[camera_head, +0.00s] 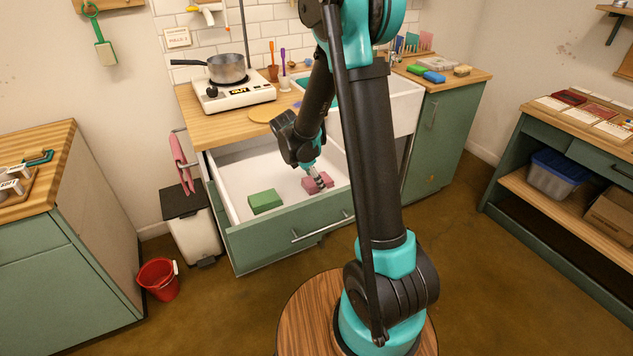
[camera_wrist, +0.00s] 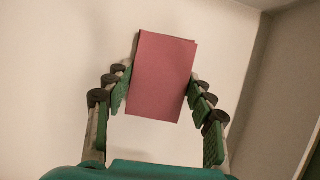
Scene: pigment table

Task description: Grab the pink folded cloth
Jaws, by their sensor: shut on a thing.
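The pink folded cloth (camera_head: 311,186) is in the open white drawer, toward its right side. In the wrist view the pink cloth (camera_wrist: 161,77) shows as a flat rectangle between my two fingers. My gripper (camera_head: 320,180) reaches down into the drawer at the cloth. In the wrist view my gripper (camera_wrist: 159,92) has a finger at each long side of the cloth and is shut on it. The head view does not show clearly whether the cloth touches the drawer floor.
A green folded block (camera_head: 265,201) lies in the drawer (camera_head: 237,177) left of the cloth. The drawer's green front stands out from the counter. A hot plate with a pot (camera_head: 227,69) stands above on the counter. A white bin (camera_head: 190,226) and red bucket (camera_head: 160,279) stand left of the drawer.

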